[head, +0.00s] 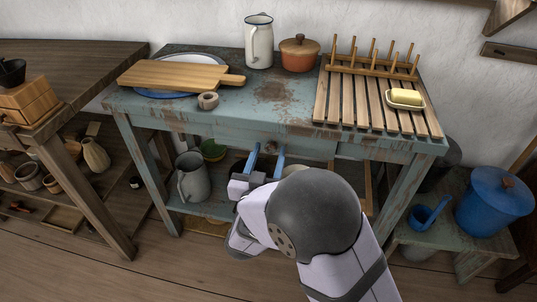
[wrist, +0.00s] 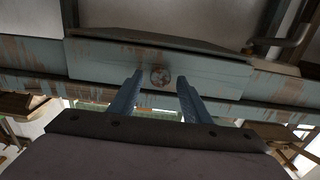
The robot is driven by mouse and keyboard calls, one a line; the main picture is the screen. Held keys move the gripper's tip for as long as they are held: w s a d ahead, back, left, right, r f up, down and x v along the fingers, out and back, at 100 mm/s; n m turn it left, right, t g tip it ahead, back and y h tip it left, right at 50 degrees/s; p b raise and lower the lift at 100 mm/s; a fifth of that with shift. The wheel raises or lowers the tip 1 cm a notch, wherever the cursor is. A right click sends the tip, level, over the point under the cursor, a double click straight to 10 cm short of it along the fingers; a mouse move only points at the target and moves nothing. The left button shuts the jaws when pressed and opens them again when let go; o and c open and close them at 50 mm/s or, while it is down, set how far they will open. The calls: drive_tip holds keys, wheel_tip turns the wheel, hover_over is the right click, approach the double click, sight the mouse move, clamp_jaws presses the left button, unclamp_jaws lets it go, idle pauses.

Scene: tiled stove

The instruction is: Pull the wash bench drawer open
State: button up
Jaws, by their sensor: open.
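The wash bench (head: 225,113) is a worn blue-green table in the middle of the head view. Its drawer front (wrist: 105,62) fills the upper middle of the wrist view, with a small round worn knob (wrist: 160,76) at its centre. In the head view the drawer front lies under the bench top's front edge and looks closed. My gripper (head: 266,160) is open below that edge, pointing at the drawer. In the wrist view its two blue fingers (wrist: 160,92) are apart, one on each side of the knob in the picture. I cannot tell whether they touch it.
On the bench top are a cutting board (head: 175,75), a white jug (head: 259,42), an orange pot (head: 300,54), a slatted rack (head: 345,95) and a butter dish (head: 405,98). A grey pitcher (head: 193,178) stands on the lower shelf. A blue pot (head: 492,205) stands at right.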

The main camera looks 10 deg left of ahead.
clamp_jaws()
drive_tip(key=s+p, duration=0.3)
drive_tip(key=s, duration=1.8)
drive_tip(key=shift+p, duration=0.3)
unclamp_jaws()
drive_tip(key=shift+s, duration=0.1)
drive_tip(key=s, duration=0.7)
